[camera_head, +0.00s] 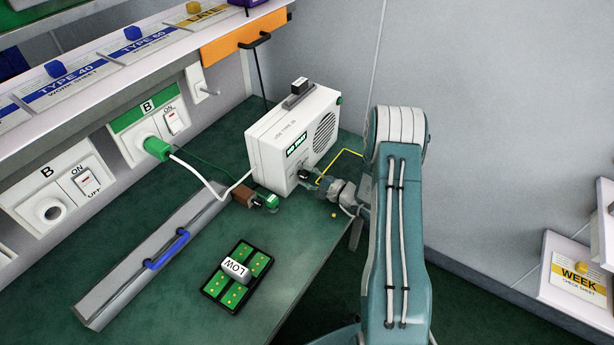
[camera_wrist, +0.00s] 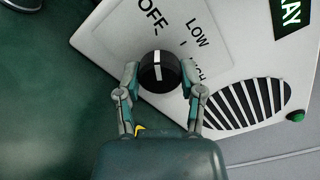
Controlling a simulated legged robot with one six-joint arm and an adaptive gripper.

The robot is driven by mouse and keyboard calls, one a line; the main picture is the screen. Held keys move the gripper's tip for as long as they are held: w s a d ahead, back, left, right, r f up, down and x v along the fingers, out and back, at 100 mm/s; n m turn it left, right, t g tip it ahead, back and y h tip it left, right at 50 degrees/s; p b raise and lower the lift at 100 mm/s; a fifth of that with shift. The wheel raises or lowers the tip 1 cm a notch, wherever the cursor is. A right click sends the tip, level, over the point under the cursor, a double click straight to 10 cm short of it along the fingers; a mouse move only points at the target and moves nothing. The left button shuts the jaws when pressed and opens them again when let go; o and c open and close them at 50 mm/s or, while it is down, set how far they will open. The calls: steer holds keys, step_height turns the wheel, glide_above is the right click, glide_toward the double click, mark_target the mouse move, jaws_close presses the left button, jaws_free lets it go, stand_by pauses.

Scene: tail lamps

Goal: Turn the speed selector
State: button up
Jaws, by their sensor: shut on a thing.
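The speed selector is a round black knob with a white line; it shows in the wrist view (camera_wrist: 158,69) on the corner of a white unit (camera_wrist: 110,30). Its line points up in that picture, towards the OFF label (camera_wrist: 153,14). The LOW label (camera_wrist: 197,30) lies to the right, and a partly hidden HIGH label (camera_wrist: 196,68) is below it. My gripper (camera_wrist: 160,76) is shut on the knob, one finger on each side. In the head view the white unit (camera_head: 268,160) stands upright on the green bench, with my gripper (camera_head: 310,179) at its lower front.
A grey cover with a blue handle (camera_head: 167,250) lies left. A green plug (camera_head: 156,148) with a white cable sits in the wall socket. A green button (camera_wrist: 295,116) is beside the vent.

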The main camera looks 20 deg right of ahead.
steer(key=shift+f, duration=0.1)
steer(key=m, duration=0.5)
steer(key=shift+m, duration=0.4)
steer(key=m, duration=0.5)
steer(key=shift+m, duration=0.4)
steer(key=o, duration=1.2)
steer(key=shift+w, duration=0.1)
